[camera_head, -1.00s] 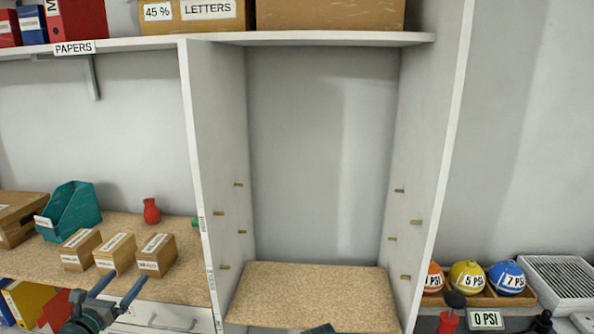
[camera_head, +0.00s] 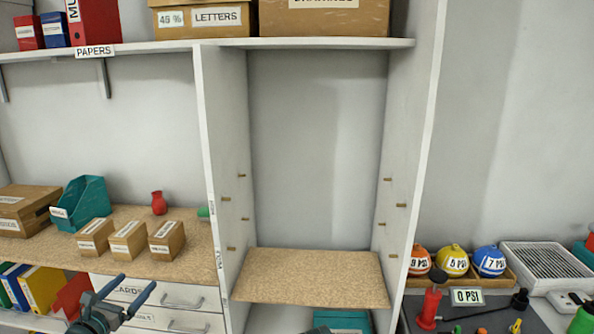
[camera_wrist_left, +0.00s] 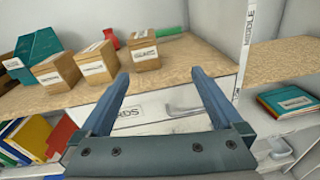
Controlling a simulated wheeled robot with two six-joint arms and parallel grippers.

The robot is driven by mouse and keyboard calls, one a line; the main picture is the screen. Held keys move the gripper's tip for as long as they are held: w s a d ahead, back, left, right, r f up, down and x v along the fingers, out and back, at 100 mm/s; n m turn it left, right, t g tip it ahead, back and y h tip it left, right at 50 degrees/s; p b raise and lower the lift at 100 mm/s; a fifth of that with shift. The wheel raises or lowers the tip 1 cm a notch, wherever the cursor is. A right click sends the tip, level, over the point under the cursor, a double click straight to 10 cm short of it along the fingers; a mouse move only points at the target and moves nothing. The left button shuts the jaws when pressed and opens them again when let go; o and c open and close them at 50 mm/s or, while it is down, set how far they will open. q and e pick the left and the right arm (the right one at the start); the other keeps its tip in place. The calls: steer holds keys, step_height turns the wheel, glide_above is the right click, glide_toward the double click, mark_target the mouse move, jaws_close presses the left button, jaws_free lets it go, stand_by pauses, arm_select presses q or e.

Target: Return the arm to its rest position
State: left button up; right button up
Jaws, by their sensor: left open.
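My left gripper (camera_head: 125,290) shows at the lower left of the head view. It is open and empty, its two blue fingers apart, in front of the drawer unit (camera_head: 165,296) below the wooden shelf board. The gripper also fills the lower middle of the left wrist view (camera_wrist_left: 158,92), with nothing between its fingers. Three small cardboard boxes stand on the board beyond it: a left one (camera_head: 95,236), a middle one (camera_head: 128,239) and a right one (camera_head: 166,241). My right gripper is not in view.
A teal file holder (camera_head: 80,200), a larger cardboard box (camera_head: 27,208) and a red vase (camera_head: 159,203) stand on the left board. The middle bay's board (camera_head: 310,278) is bare. Coloured balls (camera_head: 453,260) and a black pump bench (camera_head: 490,318) are at right.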

arm_select(q)
steer(key=s+d+f+m+g+h+p, duration=0.1)
steer(key=d+f+m+g+h+p, duration=0.2)
steer(key=d+m, duration=0.45)
steer(key=s+d+f+m+g, duration=0.15)
steer(key=d+m+g, duration=0.3)
steer(key=d, duration=0.65)
steer(key=s+d+f+m+g+h+p, duration=0.1)
steer(key=d+f+m+g+h+p, duration=0.2)
steer(key=d+m, duration=0.5)
steer(key=s+d+f+m+g+y+p, duration=0.3)
steer(key=s+d+m+g+y, duration=0.4)
steer(key=s+m, duration=0.6)
steer(key=d+m+y, duration=0.1)
steer(key=m+y, duration=0.1)
steer(key=m, duration=0.2)
steer(key=shift+d+f+y+p, duration=0.15)
steer(key=shift+y+p, duration=0.2)
steer(key=shift+y, duration=0.05)
